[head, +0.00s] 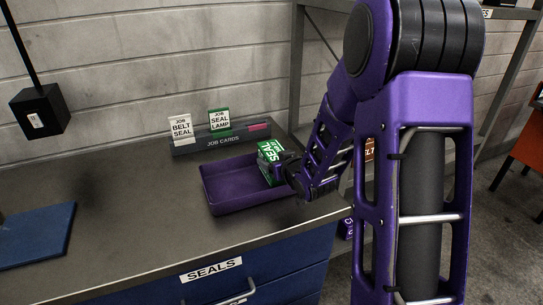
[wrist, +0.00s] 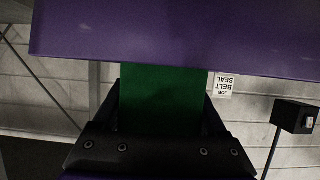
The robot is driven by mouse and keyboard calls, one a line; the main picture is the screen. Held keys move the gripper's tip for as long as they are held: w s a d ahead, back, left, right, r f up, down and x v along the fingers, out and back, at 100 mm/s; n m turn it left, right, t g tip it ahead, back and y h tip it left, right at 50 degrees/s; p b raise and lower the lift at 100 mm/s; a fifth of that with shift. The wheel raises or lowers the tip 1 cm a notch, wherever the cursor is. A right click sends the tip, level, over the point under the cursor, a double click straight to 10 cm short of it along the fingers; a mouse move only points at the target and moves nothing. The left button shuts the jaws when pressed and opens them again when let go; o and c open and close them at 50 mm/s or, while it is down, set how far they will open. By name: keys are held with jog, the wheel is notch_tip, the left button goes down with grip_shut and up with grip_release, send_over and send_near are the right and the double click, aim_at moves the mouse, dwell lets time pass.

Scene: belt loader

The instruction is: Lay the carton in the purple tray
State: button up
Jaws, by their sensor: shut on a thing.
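The green carton (head: 270,160), with white SEAL lettering, is at the right end of the purple tray (head: 222,201) in the head view. My gripper (head: 286,170) is shut on it. The carton looks tilted, with its lower part inside or just above the tray; I cannot tell whether it touches the floor. In the wrist view the green carton (wrist: 160,98) stands between the two dark fingers of my gripper (wrist: 162,125). A purple surface (wrist: 180,35), likely the tray, covers the top of that view and hides the carton's far end.
The job card holder (head: 222,139), with white and green cards, stands behind the tray. A blue mat (head: 38,235) lies at the left of the grey bench. A black box (head: 40,111) hangs at upper left. The bench between mat and tray (head: 130,215) is clear.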

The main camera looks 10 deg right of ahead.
jog(key=shift+f+b, duration=0.65)
dwell(0.4)
jog(key=o, duration=1.5)
jog(key=shift+o, duration=0.2)
jog(key=shift+s+r, duration=0.1)
jog(key=shift+s, duration=0.05)
